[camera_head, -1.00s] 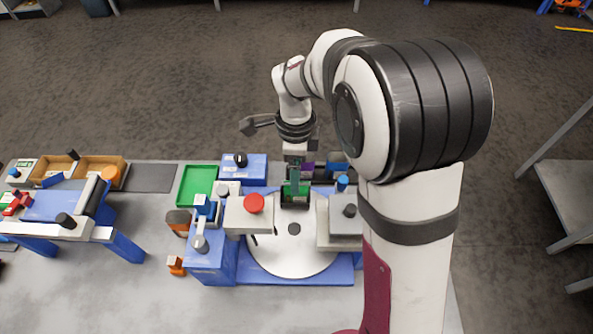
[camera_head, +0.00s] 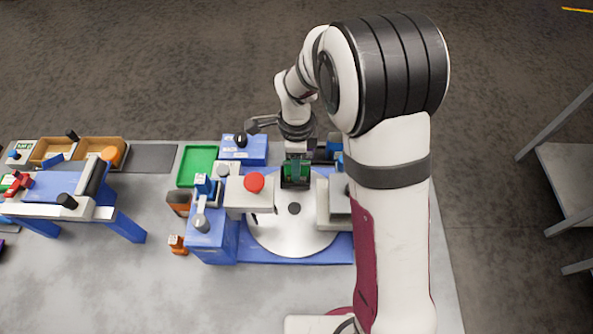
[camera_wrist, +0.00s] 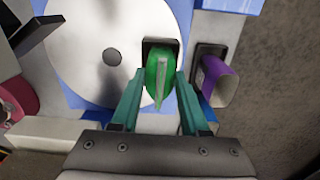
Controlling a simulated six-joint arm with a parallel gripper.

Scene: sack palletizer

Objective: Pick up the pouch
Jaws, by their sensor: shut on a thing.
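The green pouch (camera_wrist: 159,76) stands upright with its pale top seam facing the wrist camera, at a dark slot at the edge of the round silver turntable (camera_wrist: 98,80). My gripper (camera_wrist: 160,92) has its two teal fingers on either side of the pouch, shut on it. In the head view my gripper (camera_head: 296,168) points down at the far side of the turntable, with green (camera_head: 296,179) showing between and below the fingers. Whether the pouch is clear of the slot, I cannot tell.
A purple pouch-like thing (camera_wrist: 217,80) sits in a dark holder right of the turntable in the wrist view. A grey block with a red button (camera_head: 254,183) stands at the turntable's left. A green tray (camera_head: 197,166) and a blue box (camera_head: 243,148) are farther left.

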